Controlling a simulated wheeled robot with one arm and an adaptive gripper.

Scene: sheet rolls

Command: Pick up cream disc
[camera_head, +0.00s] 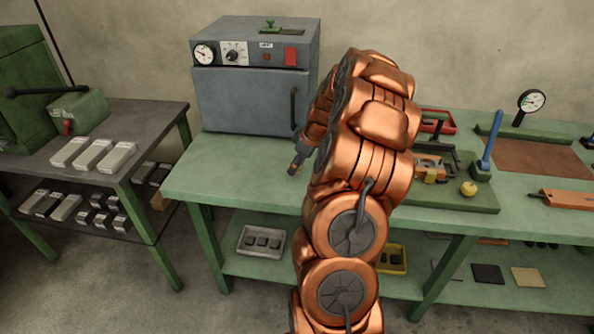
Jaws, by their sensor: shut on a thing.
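My copper arm rises through the middle of the view and hides much of the green bench behind it. My gripper (296,164) shows only in part, at the left of the arm, pointing down over the bench top in front of the grey oven. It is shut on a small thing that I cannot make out. I see no cream disc that I can tell for sure; it may be hidden by the gripper or arm.
The grey oven (250,95) stands at the back of the green bench (225,172). A yellow knob (468,188) and a blue-handled tool (489,150) stand to the right. Metal blocks (92,154) lie on the left table. The bench's front left is clear.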

